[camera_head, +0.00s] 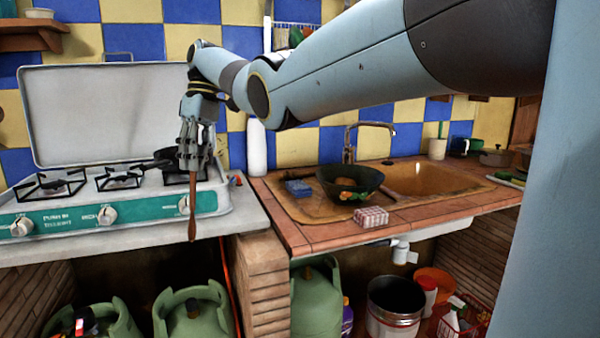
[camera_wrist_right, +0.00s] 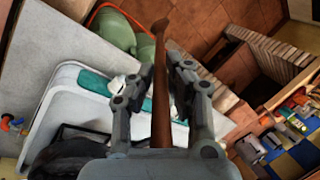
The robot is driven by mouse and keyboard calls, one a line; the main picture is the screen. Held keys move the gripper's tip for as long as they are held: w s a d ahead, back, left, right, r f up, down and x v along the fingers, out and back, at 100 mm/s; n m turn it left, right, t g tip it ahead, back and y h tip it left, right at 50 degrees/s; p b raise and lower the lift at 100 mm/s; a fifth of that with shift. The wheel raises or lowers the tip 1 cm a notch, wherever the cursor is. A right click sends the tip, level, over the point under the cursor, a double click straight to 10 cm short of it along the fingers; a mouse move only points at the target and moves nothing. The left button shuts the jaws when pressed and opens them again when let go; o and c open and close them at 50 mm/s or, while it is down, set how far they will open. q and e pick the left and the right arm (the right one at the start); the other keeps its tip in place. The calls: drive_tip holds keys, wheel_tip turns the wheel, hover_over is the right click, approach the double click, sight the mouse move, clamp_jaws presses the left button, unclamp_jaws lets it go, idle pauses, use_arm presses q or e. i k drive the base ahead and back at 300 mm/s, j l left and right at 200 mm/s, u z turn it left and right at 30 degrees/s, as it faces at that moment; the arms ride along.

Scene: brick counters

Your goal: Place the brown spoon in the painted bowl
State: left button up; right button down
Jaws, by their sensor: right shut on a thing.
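The brown spoon (camera_head: 192,219) hangs nearly upright from my right gripper (camera_head: 194,163), in front of the stove's right end. In the right wrist view the long brown spoon (camera_wrist_right: 161,90) runs between the two fingers of the right gripper (camera_wrist_right: 160,78), which is shut on it. Something brown shows inside the bowl. My left gripper is in neither view.
A gas stove (camera_head: 105,218) with a raised lid and a dark pan (camera_head: 158,163) is at left. A blue sponge (camera_head: 298,187) and a checkered box (camera_head: 371,217) flank the bowl. The sink (camera_head: 425,178) and tap (camera_head: 366,127) are behind and right. Green gas cylinders (camera_head: 317,297) stand below.

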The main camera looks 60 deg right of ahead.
sight(351, 204)
drive_tip(key=i+z, duration=0.15)
drive_tip(key=z, duration=0.3)
drive_tip(key=i+z, duration=0.2)
drive_tip(key=z, duration=0.25)
drive_tip(key=i+j+z, duration=0.1)
drive_tip(key=z, duration=0.4)
drive_tip(key=i+j+z, duration=0.15)
drive_tip(key=z, duration=0.3)
drive_tip(key=i, duration=0.05)
